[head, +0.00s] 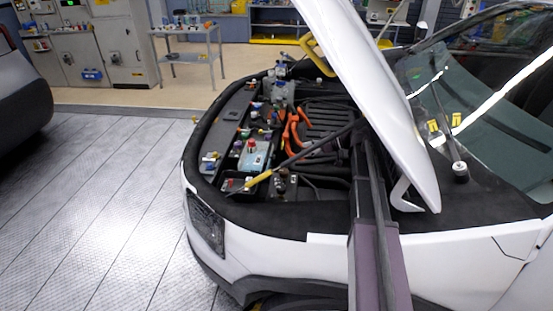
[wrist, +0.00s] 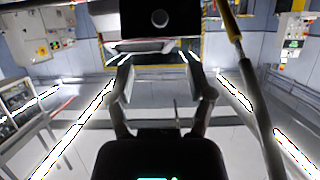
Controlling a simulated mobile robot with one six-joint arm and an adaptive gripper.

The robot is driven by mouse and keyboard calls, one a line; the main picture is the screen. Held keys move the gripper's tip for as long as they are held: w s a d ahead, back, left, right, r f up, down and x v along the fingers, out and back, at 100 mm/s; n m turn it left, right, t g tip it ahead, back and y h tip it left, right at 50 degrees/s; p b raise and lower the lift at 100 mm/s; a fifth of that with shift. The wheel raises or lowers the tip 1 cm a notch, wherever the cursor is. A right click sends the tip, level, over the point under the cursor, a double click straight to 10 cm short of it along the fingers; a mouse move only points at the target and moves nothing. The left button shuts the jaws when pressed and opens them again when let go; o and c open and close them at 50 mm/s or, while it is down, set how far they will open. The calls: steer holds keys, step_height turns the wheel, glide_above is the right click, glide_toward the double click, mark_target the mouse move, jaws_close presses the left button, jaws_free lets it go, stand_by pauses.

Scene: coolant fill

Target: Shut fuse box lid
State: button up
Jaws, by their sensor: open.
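My gripper (wrist: 160,68) shows in the wrist view with its two fingers spread apart and nothing between them. In the head view my arm rises from the bottom into the engine bay, and I cannot make out the gripper there. A small open-topped black box (head: 229,186) with coloured bits in it sits at the front corner of the bay; it may be the fuse box, but I cannot tell for sure. I cannot pick out its lid or the lid's angle.
The white hood (head: 372,85) is raised over the bay. A prop rod with a yellow grip (head: 258,179) slants across the bay; a rod with a yellow part (wrist: 230,20) also runs along the right of the wrist view. Orange cables (head: 291,131) lie mid-bay. Floor left of the car is clear.

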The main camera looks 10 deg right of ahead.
steer(key=b+x, duration=0.4)
steer(key=x, duration=0.7)
steer(key=shift+a, duration=0.35)
steer(key=shift+w+f, duration=0.1)
